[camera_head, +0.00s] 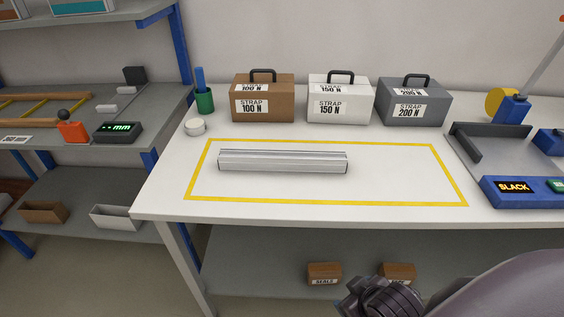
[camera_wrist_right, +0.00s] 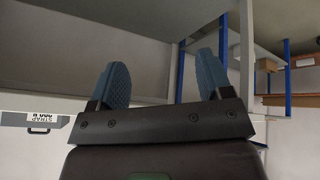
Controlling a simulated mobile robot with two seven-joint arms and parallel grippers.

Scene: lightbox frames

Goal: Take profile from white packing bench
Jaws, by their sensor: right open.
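A silver metal profile (camera_head: 283,161) lies lengthwise inside the yellow-taped rectangle on the white packing bench (camera_head: 380,218). Nothing touches it. In the head view, part of my right arm shows at the bottom right, below the bench's front edge, and its gripper is not clearly seen there. In the right wrist view my right gripper (camera_wrist_right: 163,85) is open, with two blue-padded fingers apart and nothing between them. The profile does not show in that view. My left gripper is in neither view.
Brown (camera_head: 263,98), white (camera_head: 339,99) and grey (camera_head: 414,102) strap boxes stand along the back. A blue device reading SLACK (camera_head: 520,190) is at the right. Shelves (camera_head: 60,160) stand left. The bench around the profile is clear.

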